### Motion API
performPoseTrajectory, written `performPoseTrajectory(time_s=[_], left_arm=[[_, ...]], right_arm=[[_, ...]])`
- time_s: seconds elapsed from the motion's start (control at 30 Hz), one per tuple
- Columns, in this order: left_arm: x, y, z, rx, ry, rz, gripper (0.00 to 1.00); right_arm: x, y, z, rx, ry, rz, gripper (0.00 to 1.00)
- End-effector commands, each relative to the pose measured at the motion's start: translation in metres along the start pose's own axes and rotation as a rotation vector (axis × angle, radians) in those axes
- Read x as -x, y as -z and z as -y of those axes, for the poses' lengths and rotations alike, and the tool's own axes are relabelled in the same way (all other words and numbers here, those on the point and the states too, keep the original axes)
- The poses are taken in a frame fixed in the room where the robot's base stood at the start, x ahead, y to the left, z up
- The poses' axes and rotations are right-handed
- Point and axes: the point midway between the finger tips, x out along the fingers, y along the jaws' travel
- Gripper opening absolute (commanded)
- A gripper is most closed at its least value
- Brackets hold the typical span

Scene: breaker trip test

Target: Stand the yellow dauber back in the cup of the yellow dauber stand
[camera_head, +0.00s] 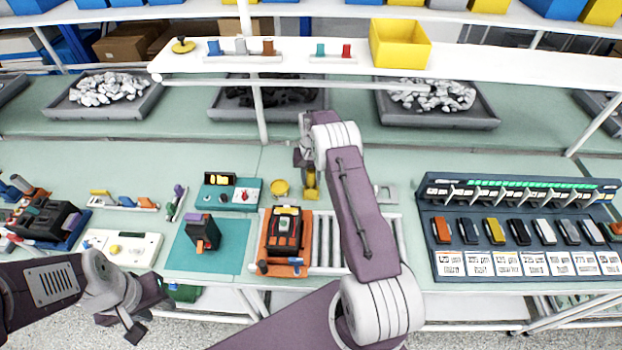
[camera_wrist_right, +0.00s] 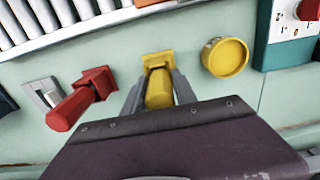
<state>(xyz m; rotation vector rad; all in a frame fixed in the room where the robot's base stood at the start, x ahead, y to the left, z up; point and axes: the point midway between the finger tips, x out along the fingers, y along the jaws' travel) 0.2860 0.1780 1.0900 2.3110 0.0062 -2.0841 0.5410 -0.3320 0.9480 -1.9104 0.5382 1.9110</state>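The yellow dauber (camera_wrist_right: 160,88) has a thick faceted handle and is upright at a square yellow stand (camera_wrist_right: 155,60) on the bench. Its lower end is at the stand's cup; I cannot tell how deep it sits. My right gripper (camera_wrist_right: 160,92) has one grey finger on each side of the handle, close against it. In the head view, my right gripper (camera_head: 309,168) is over the yellow dauber (camera_head: 311,186), partly covering it. My left gripper (camera_head: 138,312) is empty, low at the bench's front edge; its finger gap is unclear.
A round yellow dish (camera_wrist_right: 225,57) is right of the stand in the wrist view. A red handled piece on a square red base (camera_wrist_right: 72,107) stands to the left, beside a pale switch plate (camera_wrist_right: 45,95). A roller rack (camera_wrist_right: 70,20) lies close by.

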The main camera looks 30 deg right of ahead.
Motion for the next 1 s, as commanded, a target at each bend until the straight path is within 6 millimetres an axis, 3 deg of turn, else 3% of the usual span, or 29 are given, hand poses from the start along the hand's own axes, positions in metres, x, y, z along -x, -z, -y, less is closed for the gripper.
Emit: performPoseTrajectory(time_s=[0.4, 0.8, 1.0], left_arm=[[-0.002, 0.0, 0.0, 0.0, 0.0, 0.0, 0.36], [-0.022, -0.002, 0.0, 0.0, 0.0, 0.0, 0.36], [-0.023, -0.002, 0.0, 0.0, 0.0, 0.0, 0.36]], right_arm=[[0.004, 0.0, 0.0, 0.0, 0.0, -0.001, 0.54], [0.08, 0.001, 0.0, 0.0, 0.001, -0.002, 0.54], [0.092, 0.0, 0.0, 0.0, 0.0, 0.0, 0.54]])
